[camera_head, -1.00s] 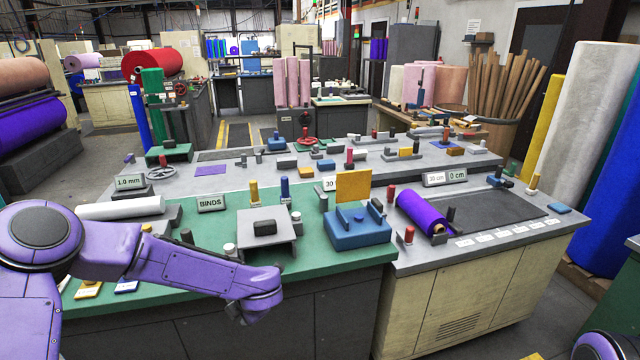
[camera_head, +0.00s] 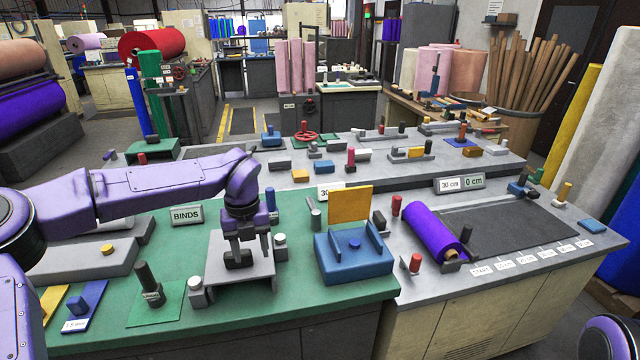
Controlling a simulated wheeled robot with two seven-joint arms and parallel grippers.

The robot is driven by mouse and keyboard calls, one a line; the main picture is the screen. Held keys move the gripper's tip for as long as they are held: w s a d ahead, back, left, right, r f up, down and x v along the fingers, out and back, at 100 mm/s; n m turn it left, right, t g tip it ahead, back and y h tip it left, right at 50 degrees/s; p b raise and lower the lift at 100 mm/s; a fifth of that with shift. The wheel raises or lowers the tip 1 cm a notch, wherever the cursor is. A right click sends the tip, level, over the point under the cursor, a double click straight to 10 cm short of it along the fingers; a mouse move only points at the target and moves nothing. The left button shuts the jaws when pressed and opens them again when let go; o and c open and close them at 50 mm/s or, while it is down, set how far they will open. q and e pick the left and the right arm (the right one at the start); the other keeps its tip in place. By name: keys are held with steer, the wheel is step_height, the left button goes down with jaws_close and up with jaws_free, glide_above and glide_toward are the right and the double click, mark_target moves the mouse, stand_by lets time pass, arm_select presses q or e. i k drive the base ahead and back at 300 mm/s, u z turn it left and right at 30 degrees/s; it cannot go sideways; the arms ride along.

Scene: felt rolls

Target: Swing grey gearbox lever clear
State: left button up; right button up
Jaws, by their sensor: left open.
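My left gripper (camera_head: 252,248) points down, open, over a grey stand (camera_head: 224,268) with a flat top on the green bench top. A dark block (camera_head: 240,259) on the stand is at the left fingertip, partly covered; I cannot tell if they touch. No part is clearly marked as the gearbox lever. A dark upright handle (camera_head: 147,276) labelled on its base stands on a green plate to the left. A white-capped post (camera_head: 280,246) is right of the stand, and another (camera_head: 196,290) is at its front left. My right gripper is out of view.
A blue fixture (camera_head: 352,262) with an orange plate (camera_head: 349,205) stands right of the stand. The BINDS sign (camera_head: 187,215) is behind left. A purple roll (camera_head: 432,230) lies on the right bench. Green surface (camera_head: 330,295) is clear along the front.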

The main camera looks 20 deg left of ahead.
mark_target(316, 214)
steer(key=i, duration=1.25)
